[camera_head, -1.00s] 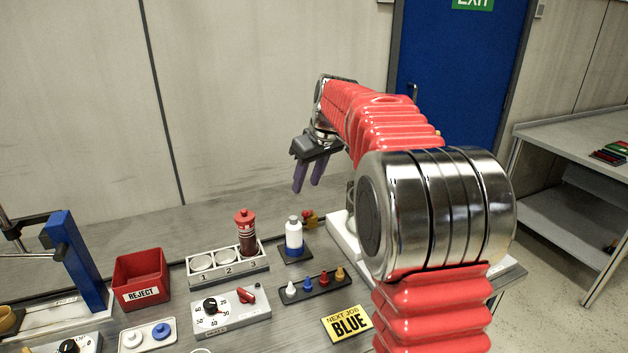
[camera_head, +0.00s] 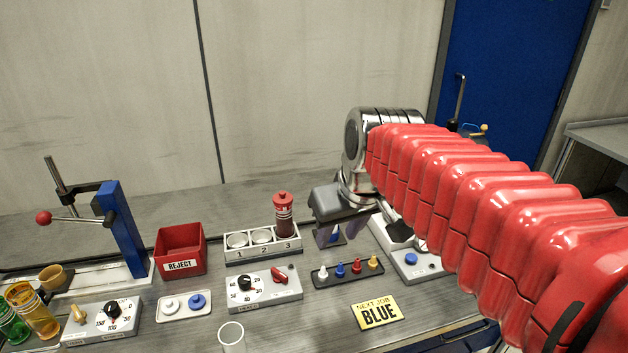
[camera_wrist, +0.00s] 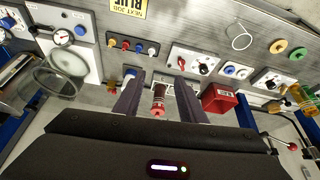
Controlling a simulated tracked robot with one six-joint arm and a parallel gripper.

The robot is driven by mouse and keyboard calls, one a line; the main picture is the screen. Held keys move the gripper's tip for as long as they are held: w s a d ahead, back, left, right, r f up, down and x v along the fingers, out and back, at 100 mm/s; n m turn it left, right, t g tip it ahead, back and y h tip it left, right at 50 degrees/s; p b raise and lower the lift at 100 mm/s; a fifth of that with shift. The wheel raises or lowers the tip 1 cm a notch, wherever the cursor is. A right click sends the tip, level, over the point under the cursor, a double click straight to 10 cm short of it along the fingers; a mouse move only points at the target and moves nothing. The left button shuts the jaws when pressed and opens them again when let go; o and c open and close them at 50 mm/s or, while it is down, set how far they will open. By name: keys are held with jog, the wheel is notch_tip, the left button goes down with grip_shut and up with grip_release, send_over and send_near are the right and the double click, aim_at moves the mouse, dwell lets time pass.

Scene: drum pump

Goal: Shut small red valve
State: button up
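A small red and brass fitting (camera_wrist: 112,88), which looks like the small red valve, shows in the wrist view left of my gripper's left finger, near a blue-based bottle (camera_wrist: 129,73). It is too small for its handle position to be clear, and my gripper and arm hide it in the head view. My gripper (camera_head: 328,236) hangs above the back of the bench, over the bottle's place. Its two purple fingers are apart and hold nothing. In the wrist view my gripper (camera_wrist: 160,78) has a red-capped bottle (camera_wrist: 158,100) showing beyond the gap between the fingers.
The red-capped bottle (camera_head: 284,215) stands in slot 3 of a white rack (camera_head: 240,255). A dial panel (camera_head: 262,297) with a red knob (camera_head: 281,274), a peg strip (camera_head: 347,281) and a red reject bin (camera_head: 180,249) stand nearby. A blue-button panel (camera_head: 414,270) is at right.

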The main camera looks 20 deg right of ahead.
jog(key=s+a+f, duration=0.1)
jog(key=s+f, duration=0.2)
jog(key=s, duration=0.3)
jog(key=s+a+f+m, duration=0.1)
jog(key=s+f, duration=0.3)
jog(key=s, duration=0.2)
jog(key=shift+a+t, duration=0.15)
jog(key=shift+t, duration=0.15)
jog(key=shift+s, duration=0.1)
